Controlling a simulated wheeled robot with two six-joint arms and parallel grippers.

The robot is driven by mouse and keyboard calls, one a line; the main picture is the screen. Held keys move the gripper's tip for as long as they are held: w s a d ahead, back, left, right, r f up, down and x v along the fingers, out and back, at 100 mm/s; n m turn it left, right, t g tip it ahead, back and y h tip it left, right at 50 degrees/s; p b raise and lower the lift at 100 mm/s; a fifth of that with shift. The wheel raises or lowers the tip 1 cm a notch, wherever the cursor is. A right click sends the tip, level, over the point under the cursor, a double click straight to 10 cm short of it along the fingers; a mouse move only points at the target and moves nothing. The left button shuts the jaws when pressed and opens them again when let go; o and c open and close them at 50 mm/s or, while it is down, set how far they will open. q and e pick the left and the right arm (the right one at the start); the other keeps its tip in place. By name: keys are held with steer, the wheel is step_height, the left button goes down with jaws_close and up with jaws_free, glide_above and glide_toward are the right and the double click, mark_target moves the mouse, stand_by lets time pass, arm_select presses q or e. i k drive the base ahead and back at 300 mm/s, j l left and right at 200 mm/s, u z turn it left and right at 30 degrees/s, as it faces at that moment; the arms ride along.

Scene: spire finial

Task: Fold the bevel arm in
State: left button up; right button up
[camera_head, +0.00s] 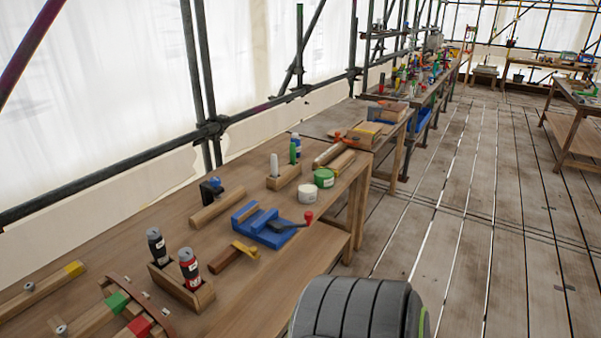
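I cannot tell for certain which thing is the bevel. A small brown wooden tool with a yellow crosspiece (235,257) lies near the front edge of the workbench (285,285); it may be the bevel, but its arm is too small to make out. Behind it is a blue vise-like device (262,225) with a dark lever ending in a red knob (309,217), which points right. Neither of my grippers is in view. A grey ribbed rounded part, probably mine, shows at the bottom edge, right of centre.
A wooden holder (182,287) with two dark-capped bottles stands left of the tool. A curved brown strip with green and red blocks (117,302) is at lower left. White (307,194) and green (323,178) tubs stand behind the vise.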

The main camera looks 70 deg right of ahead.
mark_target(252, 252)
steer(key=z, duration=1.9)
